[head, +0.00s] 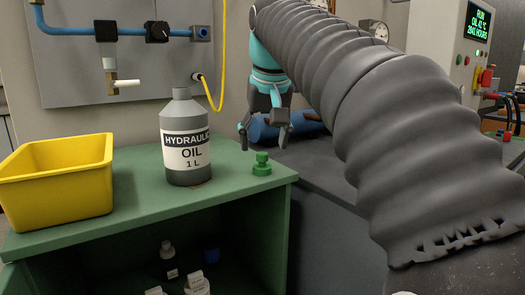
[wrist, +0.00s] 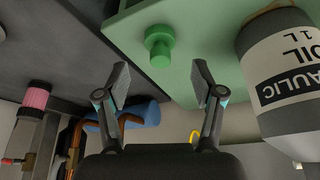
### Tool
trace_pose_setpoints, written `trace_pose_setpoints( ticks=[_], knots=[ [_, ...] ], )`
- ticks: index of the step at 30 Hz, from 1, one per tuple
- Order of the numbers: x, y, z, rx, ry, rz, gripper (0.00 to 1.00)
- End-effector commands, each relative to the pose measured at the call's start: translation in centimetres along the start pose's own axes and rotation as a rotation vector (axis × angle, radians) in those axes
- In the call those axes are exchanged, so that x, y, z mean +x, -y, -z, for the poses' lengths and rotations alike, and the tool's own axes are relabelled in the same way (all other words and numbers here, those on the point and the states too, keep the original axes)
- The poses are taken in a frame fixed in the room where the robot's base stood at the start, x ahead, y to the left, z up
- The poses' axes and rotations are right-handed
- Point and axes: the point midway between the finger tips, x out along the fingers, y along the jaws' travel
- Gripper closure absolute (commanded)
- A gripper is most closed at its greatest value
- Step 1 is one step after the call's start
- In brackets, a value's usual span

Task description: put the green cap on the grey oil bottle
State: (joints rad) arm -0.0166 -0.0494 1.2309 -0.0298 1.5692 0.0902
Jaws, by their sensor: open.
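The green cap (head: 262,164) sits on the green bench top near its right edge, to the right of the bottle. It also shows in the wrist view (wrist: 159,46), ahead of my fingertips and between their lines. The grey oil bottle (head: 185,140) stands upright on the bench with a white label; no cap shows on its neck. In the wrist view the bottle (wrist: 285,85) is at the right. My gripper (head: 264,135) is open and empty, above and behind the cap; in the wrist view its fingers (wrist: 161,85) are spread apart, not touching the cap.
A yellow bin (head: 60,180) stands at the bench's left. Wall pipes with a tap (head: 112,82) and a yellow hose (head: 222,70) are behind the bottle. A blue cylinder (head: 262,130) lies behind my gripper. Small bottles (head: 197,284) stand on the shelf below. Bench top between bin and bottle is clear.

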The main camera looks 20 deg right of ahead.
Motion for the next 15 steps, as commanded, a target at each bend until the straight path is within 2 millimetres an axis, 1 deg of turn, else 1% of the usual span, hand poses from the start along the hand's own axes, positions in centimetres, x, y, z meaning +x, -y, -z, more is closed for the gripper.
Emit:
trace_pose_setpoints(
  ticks=[1, 6, 10, 15],
  knots=[
    [-1.4, 0.0, 0.2, 0.0, -0.002, 0.0, 0.32],
    [-4.4, 0.0, 0.1, 0.0, -0.003, 0.0, 0.32],
    [-5.8, 0.0, 0.1, 0.0, 0.0, 0.0, 0.32],
    [-6.7, 0.0, 0.0, 0.0, 0.001, 0.0, 0.32]
  ],
)
